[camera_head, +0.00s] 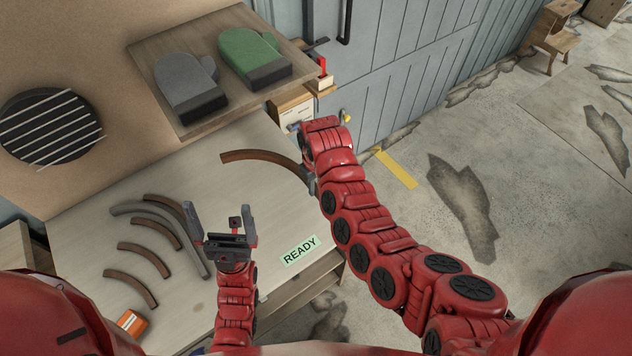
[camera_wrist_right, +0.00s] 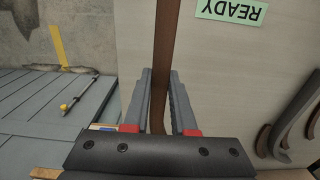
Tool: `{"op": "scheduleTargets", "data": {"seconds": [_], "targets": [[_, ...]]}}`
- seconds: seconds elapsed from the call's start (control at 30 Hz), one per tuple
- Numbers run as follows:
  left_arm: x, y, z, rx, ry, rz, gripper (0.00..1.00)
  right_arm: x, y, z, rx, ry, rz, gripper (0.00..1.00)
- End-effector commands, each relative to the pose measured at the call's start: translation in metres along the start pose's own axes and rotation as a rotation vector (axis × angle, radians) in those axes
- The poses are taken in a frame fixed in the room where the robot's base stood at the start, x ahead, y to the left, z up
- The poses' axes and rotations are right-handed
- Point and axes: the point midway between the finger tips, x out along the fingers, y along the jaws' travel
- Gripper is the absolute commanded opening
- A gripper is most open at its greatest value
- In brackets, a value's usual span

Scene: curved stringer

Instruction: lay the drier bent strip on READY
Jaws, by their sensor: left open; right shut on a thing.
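A brown bent strip (camera_head: 262,156) shows in the head view, and my right gripper (camera_head: 311,183) is shut on it near its right end. In the right wrist view the strip (camera_wrist_right: 161,50) runs between the two fingers (camera_wrist_right: 160,100). The green READY label (camera_head: 300,250) lies on the table's front right part, with nothing on it; it also shows in the right wrist view (camera_wrist_right: 232,10). My left gripper (camera_head: 222,225) is open and empty over the table. Several other brown bent strips (camera_head: 149,233) lie at the left beside a grey curved form (camera_head: 182,222). Which strip is drier I cannot tell.
A wooden board (camera_head: 160,60) at the back holds a grey mitt (camera_head: 188,85) and a green mitt (camera_head: 252,55). An orange box (camera_head: 131,322) stands at the table's front left. The table (camera_head: 235,185) is clear around its middle.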

Motion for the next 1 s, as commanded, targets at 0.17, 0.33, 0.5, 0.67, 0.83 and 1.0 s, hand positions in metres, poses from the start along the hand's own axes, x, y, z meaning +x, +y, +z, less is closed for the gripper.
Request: {"op": "scheduleTargets", "data": {"seconds": [0.17, 0.33, 0.5, 0.67, 0.83, 1.0], "targets": [[0.000, 0.000, 0.000, 0.000, 0.000, 0.000, 1.00, 0.000, 0.000, -0.001, 0.000, 0.001, 0.000, 0.00], [0.002, 0.000, 0.000, 0.000, 0.000, 0.000, 1.00, -0.001, 0.000, 0.001, 0.001, 0.001, -0.001, 0.00], [-0.003, 0.000, 0.001, 0.000, 0.000, 0.000, 1.00, 0.008, 0.000, 0.002, 0.002, 0.001, -0.001, 0.00], [-0.014, 0.001, 0.002, 0.000, 0.000, 0.000, 1.00, 0.024, 0.000, 0.002, 0.001, 0.002, 0.000, 0.00], [-0.029, 0.001, 0.005, 0.000, 0.000, 0.000, 1.00, 0.047, 0.000, 0.002, 0.001, -0.001, -0.001, 0.00], [-0.043, 0.002, 0.007, 0.000, 0.000, 0.000, 1.00, 0.070, 0.000, 0.002, 0.001, -0.001, -0.001, 0.00]]}}
